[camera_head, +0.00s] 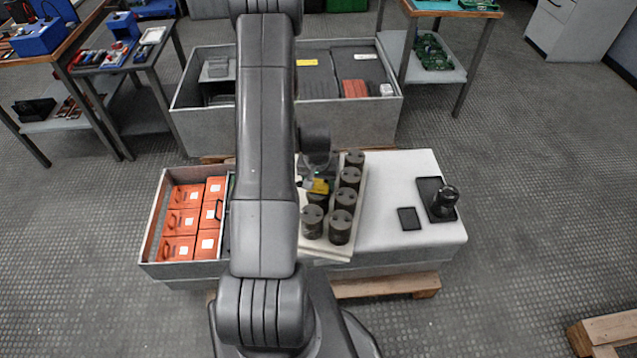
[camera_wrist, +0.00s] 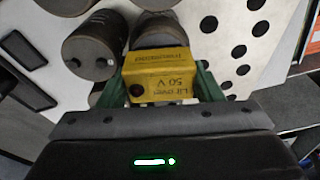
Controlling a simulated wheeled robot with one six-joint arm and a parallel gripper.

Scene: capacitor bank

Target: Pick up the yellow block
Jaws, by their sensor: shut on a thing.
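The yellow block (camera_wrist: 156,72) has dark printing with "50 V" on it and sits between the two green fingers of my gripper (camera_wrist: 168,90) in the wrist view. My gripper is shut on it. In the head view the yellow block (camera_head: 319,186) is small and partly hidden by my gripper (camera_head: 310,182), over the pale board (camera_head: 335,250) among the dark cylinders. In the wrist view a grey cylinder (camera_wrist: 158,28) stands right behind the block. I cannot tell whether the block touches the board or a cylinder.
Several dark cylinders (camera_head: 341,226) stand on the board close to my gripper. A crate (camera_head: 150,240) of orange boxes is at left. The white bench top (camera_head: 390,180) is clear right of the board, up to a black tray (camera_head: 430,190) with a dark object. A grey bin (camera_head: 390,120) stands behind.

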